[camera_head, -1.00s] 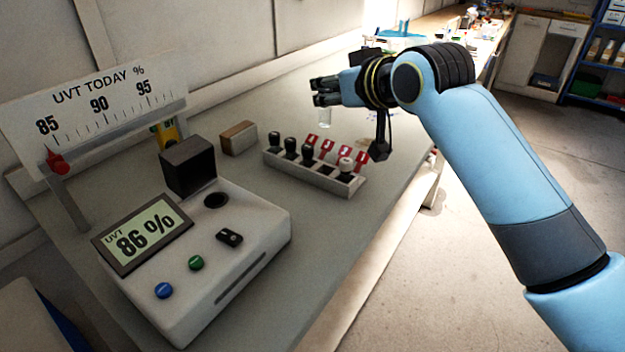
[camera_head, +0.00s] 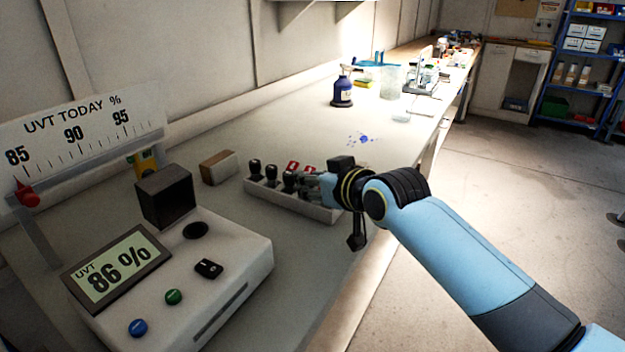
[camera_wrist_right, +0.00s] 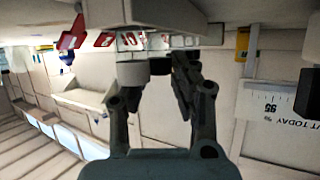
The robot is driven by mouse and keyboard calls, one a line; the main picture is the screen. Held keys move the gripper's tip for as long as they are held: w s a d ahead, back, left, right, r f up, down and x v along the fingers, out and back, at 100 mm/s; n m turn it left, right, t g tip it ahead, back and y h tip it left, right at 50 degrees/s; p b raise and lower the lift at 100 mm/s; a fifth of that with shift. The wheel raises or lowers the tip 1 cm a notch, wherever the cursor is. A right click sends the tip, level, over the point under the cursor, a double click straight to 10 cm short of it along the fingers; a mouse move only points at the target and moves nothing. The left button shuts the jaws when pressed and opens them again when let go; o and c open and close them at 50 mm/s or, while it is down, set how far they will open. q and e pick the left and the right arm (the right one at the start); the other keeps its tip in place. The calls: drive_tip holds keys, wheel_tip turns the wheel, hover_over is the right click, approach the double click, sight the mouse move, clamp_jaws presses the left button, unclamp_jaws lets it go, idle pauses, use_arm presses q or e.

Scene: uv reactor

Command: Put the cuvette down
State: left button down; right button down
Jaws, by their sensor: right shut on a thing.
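The white cuvette rack (camera_head: 292,203) stands on the bench, with black-capped cuvettes (camera_head: 271,175) upright in its left slots and red tags (camera_head: 293,167) behind. My right gripper (camera_head: 320,187) is low over the rack's right end, shut on the cuvette. The fingers and wrist hide the cuvette in the head view. In the right wrist view, a pale capped piece (camera_wrist_right: 132,73) shows by the fingers, close against the rack (camera_wrist_right: 150,15). How deep the cuvette sits in a slot cannot be told. My left gripper is not in view.
The UVT meter (camera_head: 190,265) with its dark hood (camera_head: 165,195) stands at front left. Blue spots (camera_head: 362,138) and a dark blue bottle (camera_head: 343,90) are farther back. The bench between is clear.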

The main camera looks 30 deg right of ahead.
drive_tip(key=shift+f, duration=0.15)
drive_tip(key=c, duration=1.1)
unclamp_jaws()
drive_tip(key=shift+r, duration=0.2)
drive_tip(key=v, duration=1.2)
